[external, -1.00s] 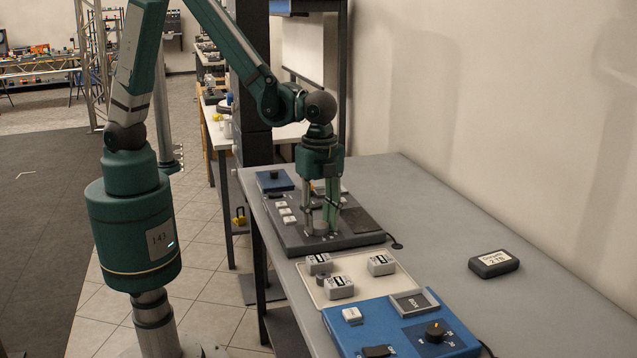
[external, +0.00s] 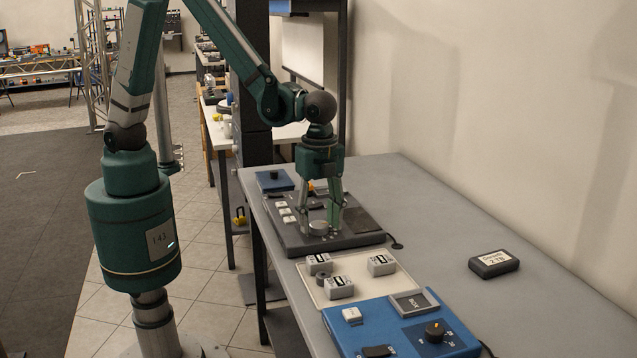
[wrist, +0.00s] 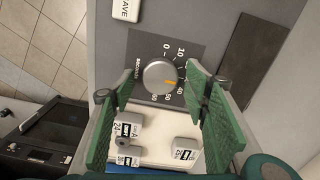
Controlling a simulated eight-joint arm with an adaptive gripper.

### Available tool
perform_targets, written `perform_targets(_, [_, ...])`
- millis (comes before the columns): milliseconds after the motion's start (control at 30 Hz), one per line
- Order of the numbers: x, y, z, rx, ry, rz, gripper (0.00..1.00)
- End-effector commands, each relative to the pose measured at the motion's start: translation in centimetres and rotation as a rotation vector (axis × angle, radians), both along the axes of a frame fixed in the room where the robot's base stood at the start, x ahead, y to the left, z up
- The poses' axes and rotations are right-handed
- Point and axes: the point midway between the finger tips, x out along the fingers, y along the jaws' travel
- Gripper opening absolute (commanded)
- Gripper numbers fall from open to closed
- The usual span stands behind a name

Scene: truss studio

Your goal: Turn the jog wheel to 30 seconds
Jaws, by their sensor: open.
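The jog wheel (wrist: 158,77) is a round silver knob on a dark dial plate of a grey console (external: 350,240); it also shows in the external view (external: 318,229). Its orange mark points right and slightly down, towards the 40. The numbers 0, 10, 40, 50 and 60 show around it; those between 10 and 40 are hidden behind my right finger. My gripper (wrist: 160,78) is open, pointing down over the wheel, with one green finger on each side. Gaps show between the fingers and the wheel in the wrist view.
A light tray (external: 392,287) with several grey blocks lies in front of the console. A blue box (external: 375,326) with a black knob stands nearer. A black labelled case (external: 494,263) sits at right. The table's right side is mostly clear.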

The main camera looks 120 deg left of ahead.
Motion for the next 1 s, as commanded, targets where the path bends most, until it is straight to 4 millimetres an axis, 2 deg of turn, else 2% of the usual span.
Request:
perform_targets(367, [0.0,0.0,2.0,0.0,0.0,0.0,0.46])
perform_targets(1000, [0.0,0.0,10.4,0.0,0.0,0.0,0.46])
